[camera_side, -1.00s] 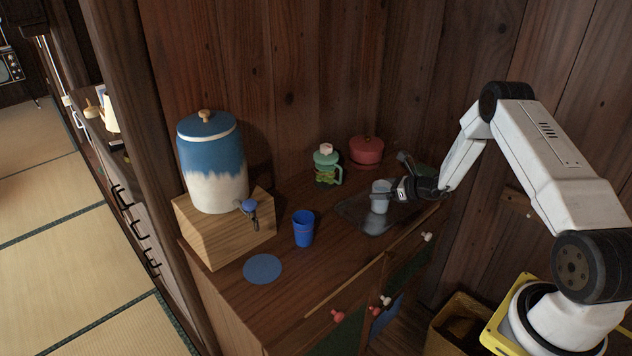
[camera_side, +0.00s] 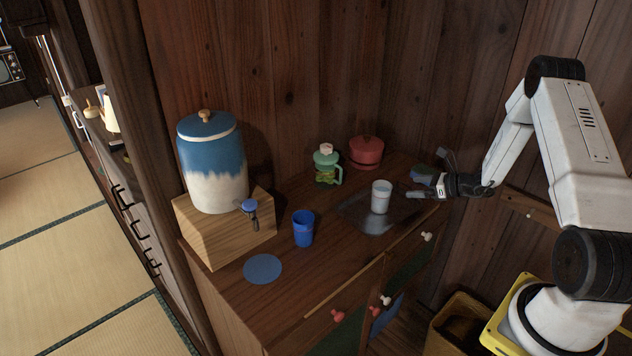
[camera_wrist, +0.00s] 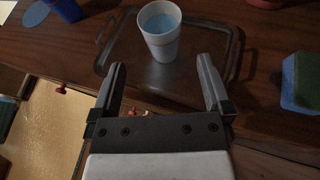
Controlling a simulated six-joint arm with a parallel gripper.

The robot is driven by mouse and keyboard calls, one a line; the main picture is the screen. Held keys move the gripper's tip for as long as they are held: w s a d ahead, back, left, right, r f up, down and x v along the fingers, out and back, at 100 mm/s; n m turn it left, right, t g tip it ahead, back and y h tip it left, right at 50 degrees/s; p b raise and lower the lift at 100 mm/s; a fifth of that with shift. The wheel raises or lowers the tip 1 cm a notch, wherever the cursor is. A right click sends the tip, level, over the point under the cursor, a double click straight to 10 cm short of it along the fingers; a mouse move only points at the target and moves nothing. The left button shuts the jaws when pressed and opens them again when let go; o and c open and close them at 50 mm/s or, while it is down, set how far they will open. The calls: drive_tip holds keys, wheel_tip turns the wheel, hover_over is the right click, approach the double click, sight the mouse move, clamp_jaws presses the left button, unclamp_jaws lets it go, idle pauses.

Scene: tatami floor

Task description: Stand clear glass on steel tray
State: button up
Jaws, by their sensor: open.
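The clear glass (camera_side: 381,197), whitish and see-through with pale blue inside, stands upright on the steel tray (camera_side: 357,216). In the wrist view the glass (camera_wrist: 160,30) stands on the tray (camera_wrist: 201,85), ahead of the fingertips. My gripper (camera_side: 416,195) is open and empty, to the right of the glass and apart from it. In the wrist view the two fingers of my gripper (camera_wrist: 162,75) are spread with nothing between them.
A blue cup (camera_side: 303,229) and a round blue coaster (camera_side: 262,269) are left of the tray. A blue-and-cream dispenser (camera_side: 212,165) stands on a wooden box. A green jug (camera_side: 326,165) and red pot (camera_side: 366,152) stand behind. A blue-green sponge (camera_wrist: 301,82) lies right of the tray.

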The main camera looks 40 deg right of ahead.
drive_tip(key=shift+s+d+r, duration=0.15)
drive_tip(key=shift+s+r, duration=0.1)
drive_tip(key=shift+s, duration=0.25)
drive_tip(key=s+a+r+n+g+y, duration=0.1)
drive_tip(key=s+a+r+n+g, duration=0.15)
drive_tip(key=a+n+g, duration=0.55)
drive_tip(key=s+a+r+n+g+y, duration=0.1)
drive_tip(key=a+r+n, duration=0.2)
drive_tip(key=a+n, duration=0.55)
drive_tip(key=s+a+r+n+h, duration=0.3)
drive_tip(key=a+n, duration=0.3)
drive_tip(key=n, duration=0.2)
drive_tip(key=s+a+r+n+g+h, duration=0.1)
drive_tip(key=s+a+r+n+h, duration=0.2)
drive_tip(key=s+a+n, duration=0.2)
drive_tip(key=a+n, duration=0.1)
drive_tip(key=n, duration=0.1)
drive_tip(key=shift+s+a+r+n, duration=0.2)
drive_tip(key=shift+r+n, duration=0.15)
drive_tip(key=shift+r, duration=0.05)
